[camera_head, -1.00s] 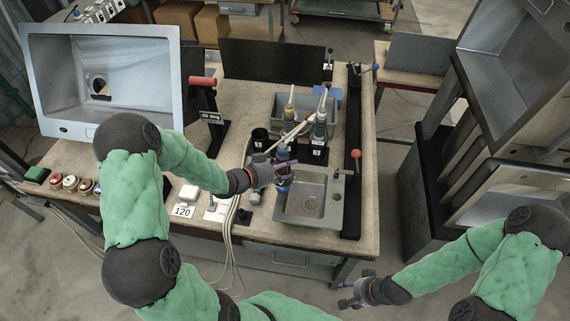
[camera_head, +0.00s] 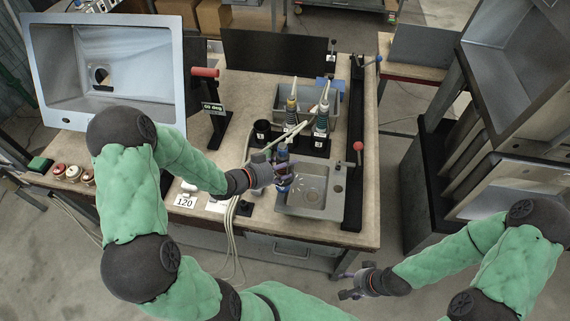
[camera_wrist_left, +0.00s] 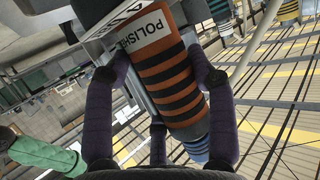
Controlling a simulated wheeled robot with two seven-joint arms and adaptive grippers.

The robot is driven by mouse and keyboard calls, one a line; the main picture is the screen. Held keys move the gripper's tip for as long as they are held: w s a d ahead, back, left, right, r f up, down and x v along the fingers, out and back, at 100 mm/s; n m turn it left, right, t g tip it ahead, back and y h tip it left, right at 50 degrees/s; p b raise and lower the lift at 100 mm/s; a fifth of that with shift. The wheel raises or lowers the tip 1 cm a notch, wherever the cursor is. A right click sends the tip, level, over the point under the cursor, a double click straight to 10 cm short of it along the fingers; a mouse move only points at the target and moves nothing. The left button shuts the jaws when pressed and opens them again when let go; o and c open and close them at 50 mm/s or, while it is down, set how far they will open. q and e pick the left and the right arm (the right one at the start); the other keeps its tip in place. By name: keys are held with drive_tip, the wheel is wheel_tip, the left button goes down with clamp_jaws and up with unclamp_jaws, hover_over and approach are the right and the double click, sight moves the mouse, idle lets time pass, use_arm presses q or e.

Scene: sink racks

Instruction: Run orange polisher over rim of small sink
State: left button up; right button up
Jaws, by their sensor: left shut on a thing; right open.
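The small sink (camera_head: 313,190) lies on the workbench near its front right, clamped beside a dark rail. My left gripper (camera_head: 281,177) is over the sink's left rim. It is shut on the orange polisher, whose orange and black striped body (camera_wrist_left: 172,75) and "POLISHER" label show in the left wrist view, between the purple fingers (camera_wrist_left: 160,95). In the head view the polisher is mostly hidden by the gripper. Whether it touches the rim cannot be told. My right gripper (camera_head: 357,283) is open and empty, low in front of the bench's right corner.
Two other tools, one yellow-topped (camera_head: 291,103) and one teal-banded (camera_head: 321,122), stand in black holders behind the sink. A black cup (camera_head: 262,131) is beside them. A large sink (camera_head: 105,75) stands at the left. Pale cables hang over the bench's front edge. A rack of sinks (camera_head: 520,90) is at the right.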

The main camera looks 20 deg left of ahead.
sight(280, 153)
use_arm(q)
drive_tip(key=shift+w+r+p, duration=0.1)
drive_tip(key=shift+r+p, duration=2.65)
drive_tip(key=shift+r, duration=0.8)
drive_tip(key=shift+a, duration=0.1)
